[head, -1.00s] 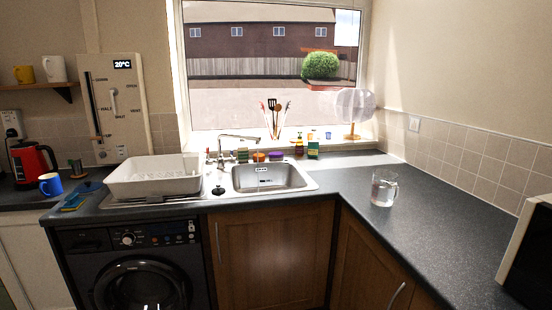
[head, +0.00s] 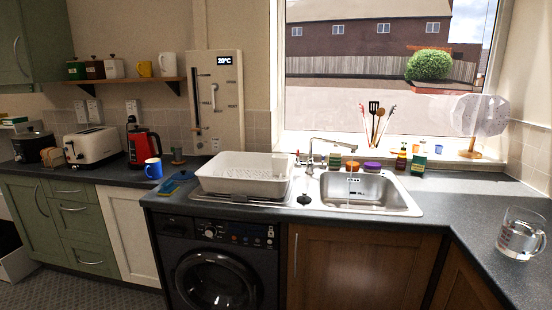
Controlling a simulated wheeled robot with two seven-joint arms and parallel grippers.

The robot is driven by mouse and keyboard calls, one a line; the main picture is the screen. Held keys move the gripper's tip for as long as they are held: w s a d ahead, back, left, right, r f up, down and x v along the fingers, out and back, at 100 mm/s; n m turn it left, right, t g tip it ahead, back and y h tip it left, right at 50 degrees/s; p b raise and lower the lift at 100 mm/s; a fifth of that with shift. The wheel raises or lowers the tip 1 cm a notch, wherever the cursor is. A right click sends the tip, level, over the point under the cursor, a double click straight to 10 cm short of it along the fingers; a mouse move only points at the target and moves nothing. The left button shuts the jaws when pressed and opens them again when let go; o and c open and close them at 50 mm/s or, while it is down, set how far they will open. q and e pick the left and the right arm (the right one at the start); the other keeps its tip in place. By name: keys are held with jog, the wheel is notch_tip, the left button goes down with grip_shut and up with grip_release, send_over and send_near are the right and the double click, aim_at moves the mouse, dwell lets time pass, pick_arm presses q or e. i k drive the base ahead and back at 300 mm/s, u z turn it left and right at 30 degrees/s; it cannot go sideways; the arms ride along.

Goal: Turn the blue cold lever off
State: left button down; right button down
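The chrome tap (head: 311,163) stands behind the sink (head: 368,194), its spout reaching right over the basin. A small red mark shows at the tap's left side. A blue cold lever is too small to make out at the tap. Whether water runs from the spout I cannot tell. A small label with unreadable dark text shows at the basin. Neither of my grippers is in view.
A white dish rack (head: 245,177) stands left of the sink. A glass jug (head: 521,234) stands on the right worktop. A lever panel (head: 215,100) hangs on the wall.

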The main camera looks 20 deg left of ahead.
aim_at(322, 167)
jog(key=u, duration=0.4)
jog(key=i, duration=0.7)
jog(key=z, duration=0.45)
jog(key=i, duration=0.8)
jog(key=z, duration=0.95)
